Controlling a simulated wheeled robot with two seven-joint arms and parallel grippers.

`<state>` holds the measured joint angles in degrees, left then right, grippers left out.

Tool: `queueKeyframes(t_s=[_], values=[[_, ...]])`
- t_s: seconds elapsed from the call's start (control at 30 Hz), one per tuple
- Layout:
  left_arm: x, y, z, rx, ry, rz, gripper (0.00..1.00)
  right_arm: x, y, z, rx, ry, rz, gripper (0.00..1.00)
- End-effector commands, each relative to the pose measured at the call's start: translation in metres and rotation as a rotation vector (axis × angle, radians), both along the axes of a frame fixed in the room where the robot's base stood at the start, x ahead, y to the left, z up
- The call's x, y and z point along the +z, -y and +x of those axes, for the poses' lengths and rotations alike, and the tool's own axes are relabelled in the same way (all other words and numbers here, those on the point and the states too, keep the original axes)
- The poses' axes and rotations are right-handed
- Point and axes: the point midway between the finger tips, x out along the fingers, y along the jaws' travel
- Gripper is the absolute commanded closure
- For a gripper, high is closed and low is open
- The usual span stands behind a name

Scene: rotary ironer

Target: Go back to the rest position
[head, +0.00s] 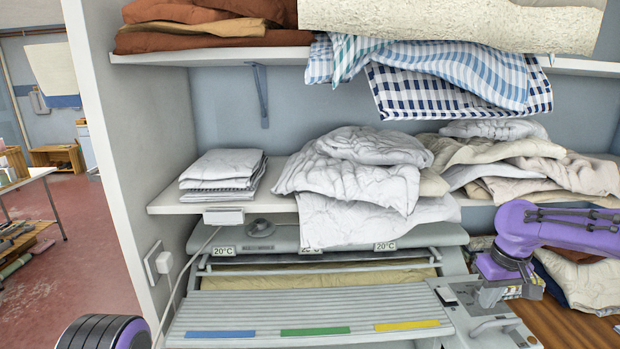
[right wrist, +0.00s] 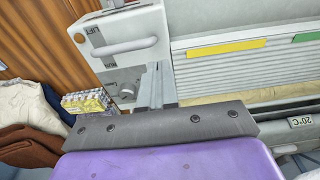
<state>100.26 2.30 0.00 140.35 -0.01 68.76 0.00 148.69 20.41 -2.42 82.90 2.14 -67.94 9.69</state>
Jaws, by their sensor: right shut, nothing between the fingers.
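My right gripper (head: 488,296) is at the right end of the rotary ironer (head: 270,306), over its control panel (head: 510,336). In the right wrist view its fingers (right wrist: 156,85) are together with nothing between them. They appear in front of the panel (right wrist: 150,22), which carries a bar handle, a knob and the words LIFT and RUN. I cannot tell whether the fingertips touch it. A rounded dark and purple part of my left arm (head: 103,332) shows at the bottom left of the head view. My left gripper is out of view.
The shelf (head: 170,201) above the ironer holds white and beige linen (head: 355,175); the upper shelf (head: 200,57) holds brown and checked cloths. A white side wall (head: 125,150) stands left. More folded cloth (head: 580,283) lies right, close to my right arm. Open floor shows far left.

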Motion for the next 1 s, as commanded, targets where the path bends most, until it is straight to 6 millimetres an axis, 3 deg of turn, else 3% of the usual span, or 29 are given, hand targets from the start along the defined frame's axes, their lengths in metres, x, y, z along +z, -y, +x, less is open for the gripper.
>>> queueKeyframes(t_s=[0.07, 0.37, 0.47, 0.67, 0.77, 0.87, 1.0], values=[[0.0, 0.0, 0.0, 0.0, -0.001, -0.001, 0.57, -0.002, -0.001, 0.0, -0.001, 0.0, 0.001, 1.0], [-0.002, 0.0, 0.0, 0.0, 0.0, 0.0, 0.57, -0.056, -0.026, 0.0, -0.039, 0.013, 0.037, 1.0], [-0.003, 0.0, 0.0, 0.0, 0.0, 0.0, 0.57, -0.08, -0.035, -0.003, -0.061, 0.02, 0.052, 1.0], [-0.005, 0.0, 0.0, 0.0, 0.0, 0.0, 0.57, -0.147, -0.061, -0.019, -0.13, 0.037, 0.086, 1.0], [-0.007, 0.0, 0.0, 0.0, 0.0, 0.0, 0.57, -0.191, -0.076, -0.036, -0.179, 0.048, 0.1, 1.0], [-0.01, 0.0, 0.0, 0.0, 0.0, 0.0, 0.57, -0.248, -0.093, -0.072, -0.256, 0.059, 0.107, 1.0], [-0.014, 0.0, 0.0, 0.0, 0.0, 0.0, 0.57, -0.329, -0.11, -0.158, -0.405, 0.095, 0.075, 1.0]])
